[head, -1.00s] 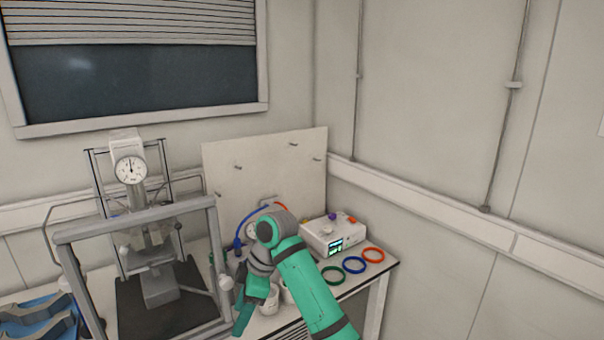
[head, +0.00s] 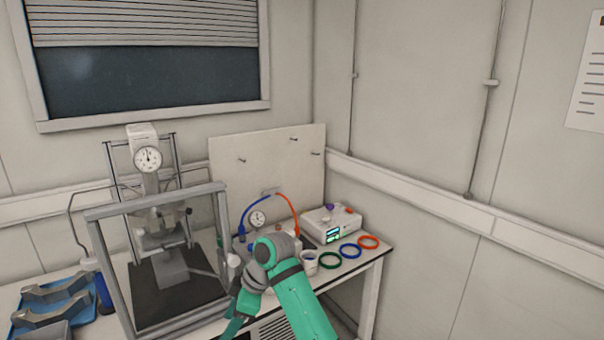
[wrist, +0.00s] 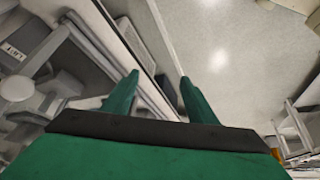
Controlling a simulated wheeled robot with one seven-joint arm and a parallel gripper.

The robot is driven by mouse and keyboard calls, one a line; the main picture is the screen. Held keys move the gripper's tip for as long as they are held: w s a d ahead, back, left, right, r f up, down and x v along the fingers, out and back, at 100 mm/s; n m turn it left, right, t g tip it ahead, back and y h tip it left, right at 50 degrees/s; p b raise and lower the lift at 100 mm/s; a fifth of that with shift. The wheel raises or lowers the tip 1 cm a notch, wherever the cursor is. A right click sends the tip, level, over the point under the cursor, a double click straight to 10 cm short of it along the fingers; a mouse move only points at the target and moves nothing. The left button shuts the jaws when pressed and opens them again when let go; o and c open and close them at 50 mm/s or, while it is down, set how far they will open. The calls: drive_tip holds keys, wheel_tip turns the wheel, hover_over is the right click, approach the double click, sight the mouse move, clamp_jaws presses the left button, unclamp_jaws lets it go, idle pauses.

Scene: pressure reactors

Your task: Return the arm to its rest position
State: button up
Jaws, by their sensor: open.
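My arm (head: 297,305) is green with grey joints. It reaches up from the bottom of the head view, bent at the elbow in front of the bench's front edge. In the wrist view my gripper (wrist: 158,92) shows two green fingers spread apart with nothing between them. Beyond the fingers are the bench edge and the pale floor (wrist: 225,50). In the head view the gripper end hangs low near the bottom edge and its fingertips are not clear there.
A framed pressure reactor with a dial gauge (head: 148,158) stands left of my arm. A white cup (head: 309,264), a control box (head: 331,226) and green (head: 329,261), blue (head: 351,251) and orange (head: 368,242) rings lie to the right. A blue tray (head: 40,305) sits far left.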

drive_tip(key=s+a+f+m+t+y, duration=0.2)
drive_tip(key=a+f+m, duration=0.1)
drive_tip(key=a+f, duration=0.3)
drive_tip(key=s+a+f+m+t+y, duration=0.2)
drive_tip(key=a+f+m+t+y, duration=0.1)
drive_tip(key=f, duration=0.5)
drive_tip(key=s+d+f+m+t+h, duration=0.3)
drive_tip(key=s+d+f+m+t, duration=0.25)
drive_tip(key=s+f+m, duration=0.4)
drive_tip(key=s+d+r+m+t+h, duration=0.15)
drive_tip(key=s+d+h, duration=0.25)
drive_tip(key=s+d, duration=0.65)
drive_tip(key=s+d+m+t+h, duration=0.25)
drive_tip(key=s+d, duration=0.45)
drive_tip(key=s, duration=0.7)
drive_tip(key=s+d+r+t+h, duration=0.1)
drive_tip(key=s+d+r, duration=0.3)
drive_tip(key=s+r, duration=0.3)
drive_tip(key=shift+s+r+n, duration=0.35)
drive_tip(key=shift+s, duration=0.2)
